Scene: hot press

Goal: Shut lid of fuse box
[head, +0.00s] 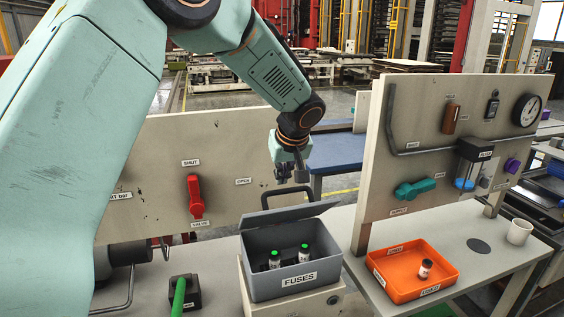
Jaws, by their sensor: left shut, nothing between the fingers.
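The fuse box (290,284) is a grey open-topped bin labelled FUSES, standing on a pale block in the lower middle of the head view. Its grey lid (290,214) is open, raised at the back edge, with a dark loop handle (285,192) on it. My right gripper is not in view.
An orange tray (411,270) labelled USED holds one fuse (425,268) on the right bench. A gauge panel (450,150) stands behind it, with a white mug (519,232) at right. A board with a red valve handle (195,197) stands at left. A green-handled object (179,297) lies front left.

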